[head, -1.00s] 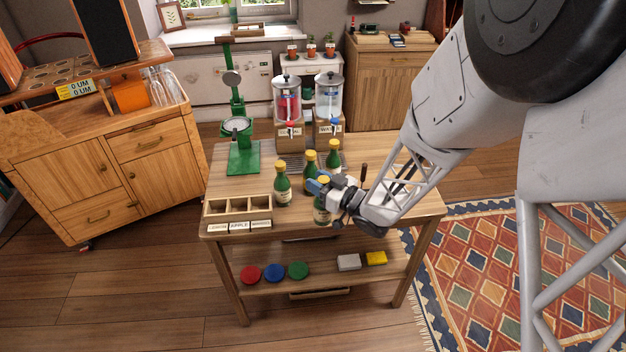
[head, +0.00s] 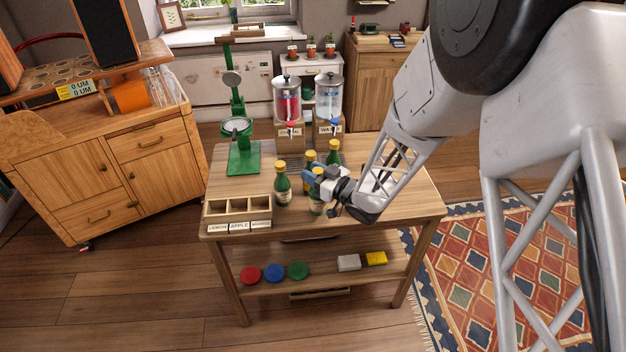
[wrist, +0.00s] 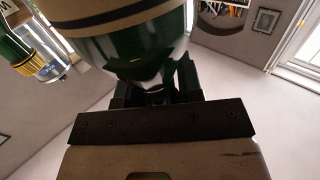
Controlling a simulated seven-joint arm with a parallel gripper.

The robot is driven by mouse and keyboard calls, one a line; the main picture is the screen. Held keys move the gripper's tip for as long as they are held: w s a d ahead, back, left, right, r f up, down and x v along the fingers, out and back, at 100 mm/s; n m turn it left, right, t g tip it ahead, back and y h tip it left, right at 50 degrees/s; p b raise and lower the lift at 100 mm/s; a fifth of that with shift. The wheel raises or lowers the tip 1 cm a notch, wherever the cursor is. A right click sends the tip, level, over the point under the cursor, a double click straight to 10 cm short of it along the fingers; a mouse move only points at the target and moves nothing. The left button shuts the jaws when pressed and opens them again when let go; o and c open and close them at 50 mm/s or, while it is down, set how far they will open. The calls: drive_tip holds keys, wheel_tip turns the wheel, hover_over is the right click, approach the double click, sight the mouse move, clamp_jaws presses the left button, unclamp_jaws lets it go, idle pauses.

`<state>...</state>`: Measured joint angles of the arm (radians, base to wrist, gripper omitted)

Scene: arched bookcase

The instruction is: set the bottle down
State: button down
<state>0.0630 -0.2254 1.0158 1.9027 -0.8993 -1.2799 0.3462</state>
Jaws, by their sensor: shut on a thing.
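A green bottle (head: 316,207) with a yellow cap and pale label is held upright by my gripper (head: 317,180) over the front middle of the wooden table. My gripper is shut around its upper part and hides some of it. In the wrist view, green glass (wrist: 145,50) fills the space between the fingers. I cannot tell whether its base touches the tabletop. Similar bottles stand close by: one (head: 282,187) just left, one (head: 309,160) behind, and one (head: 333,154) behind to the right.
A wooden compartment box (head: 239,206) with labels sits at the table's front left. A green press (head: 243,158) stands behind it. Two drink dispensers (head: 288,100) stand at the back. The table's right side (head: 412,200) is clear of objects beneath my arm.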

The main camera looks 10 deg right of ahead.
drive_tip(key=shift+f, duration=1.4)
drive_tip(key=c, duration=0.8)
unclamp_jaws()
drive_tip(key=shift+v, duration=6)
drive_tip(key=shift+r, duration=0.2)
